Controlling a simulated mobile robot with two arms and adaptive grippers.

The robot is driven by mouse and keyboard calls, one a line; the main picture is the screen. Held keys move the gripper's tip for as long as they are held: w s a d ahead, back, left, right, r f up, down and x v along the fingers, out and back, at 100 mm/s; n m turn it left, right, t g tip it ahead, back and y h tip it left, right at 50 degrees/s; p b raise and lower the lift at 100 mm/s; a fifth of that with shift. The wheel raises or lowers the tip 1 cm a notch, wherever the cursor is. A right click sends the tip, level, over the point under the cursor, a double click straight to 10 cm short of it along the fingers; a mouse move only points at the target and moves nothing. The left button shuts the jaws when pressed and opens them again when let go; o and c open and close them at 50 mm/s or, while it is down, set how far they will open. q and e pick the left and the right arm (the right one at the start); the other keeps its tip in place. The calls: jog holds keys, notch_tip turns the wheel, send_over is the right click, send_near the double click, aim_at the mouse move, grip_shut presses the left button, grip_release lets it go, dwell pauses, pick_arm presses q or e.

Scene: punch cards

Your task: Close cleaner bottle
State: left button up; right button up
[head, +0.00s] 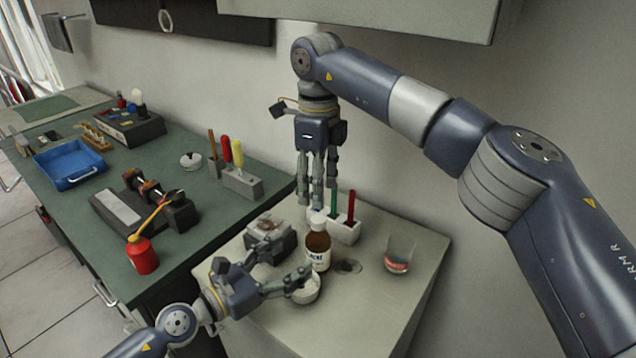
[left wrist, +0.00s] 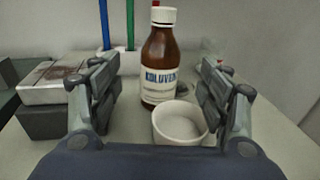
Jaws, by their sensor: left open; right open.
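The cleaner bottle is brown with a white label (head: 317,257) and stands upright on the light cabinet top. A white cap (head: 317,219) sits on its neck. In the left wrist view the bottle (left wrist: 160,60) and cap (left wrist: 163,15) are ahead, between the fingers. My left gripper (head: 285,265) is open, with the bottle just beyond its fingertips; I cannot tell whether they touch it. My right gripper (head: 318,203) points down, open, with its fingertips just above the cap in the head view. Whether the cap is fully seated is unclear.
A white cup (head: 306,292) stands close before the bottle, by the left fingers. A white holder with upright handles (head: 345,231) is behind, a glass (head: 398,255) to the right, a grey box (head: 268,232) to the left. The cabinet's front right is clear.

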pick_arm(q)
jog(key=shift+v, duration=2.5)
